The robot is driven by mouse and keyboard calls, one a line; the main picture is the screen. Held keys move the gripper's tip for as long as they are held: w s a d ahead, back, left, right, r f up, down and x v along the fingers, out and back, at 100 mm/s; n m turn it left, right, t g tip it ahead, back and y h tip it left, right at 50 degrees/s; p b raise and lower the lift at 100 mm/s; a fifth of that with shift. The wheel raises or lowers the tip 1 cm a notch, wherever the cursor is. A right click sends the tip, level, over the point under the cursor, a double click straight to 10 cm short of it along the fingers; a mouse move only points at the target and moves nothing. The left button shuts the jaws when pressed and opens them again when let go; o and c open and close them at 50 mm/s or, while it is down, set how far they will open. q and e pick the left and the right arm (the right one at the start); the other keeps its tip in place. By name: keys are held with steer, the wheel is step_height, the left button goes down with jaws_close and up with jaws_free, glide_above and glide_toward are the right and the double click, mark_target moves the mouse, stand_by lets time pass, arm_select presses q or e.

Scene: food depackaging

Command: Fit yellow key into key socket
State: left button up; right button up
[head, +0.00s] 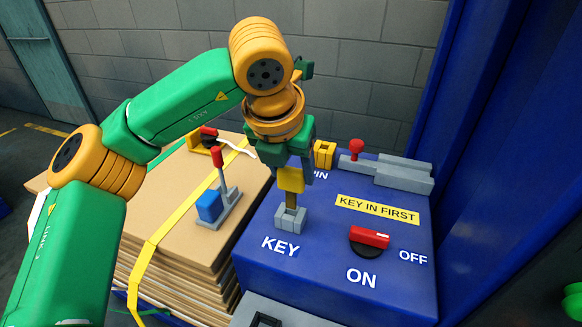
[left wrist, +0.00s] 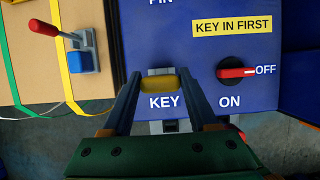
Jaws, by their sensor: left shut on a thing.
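My left gripper (head: 291,168) is shut on the head of the yellow key (head: 290,181). The key is upright, its brownish shaft pointing down at the grey key socket (head: 290,219) above the KEY label on the blue panel. The shaft's lower end meets the socket in the head view; I cannot tell how deep it sits. In the left wrist view, the yellow head (left wrist: 158,83) lies between my fingertips, and a bit of the grey socket shows behind it. My right gripper is not in view.
A red-handled switch (head: 370,238) is right of the socket, its handle toward OFF. A yellow block (head: 324,154), a red knob (head: 356,147) and grey bars (head: 402,176) stand at the panel's back. Left are strapped cardboard sheets (head: 165,205) with a blue-based, red-handled clamp (head: 211,205).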

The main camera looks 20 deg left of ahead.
mark_target(289, 184)
arm_select(q)
steer(key=shift+b, duration=0.3)
stand_by(1.2)
steer(key=shift+f+b, duration=2.2)
steer(key=shift+f, duration=0.05)
steer(key=o, duration=1.4)
steer(key=shift+r, duration=0.1)
steer(key=shift+o, duration=0.2)
steer(key=v, duration=0.7)
steer(key=shift+s+r, duration=0.1)
steer(key=shift+s, duration=0.1)
steer(key=shift+w, duration=0.1)
steer(key=shift+a, duration=0.1)
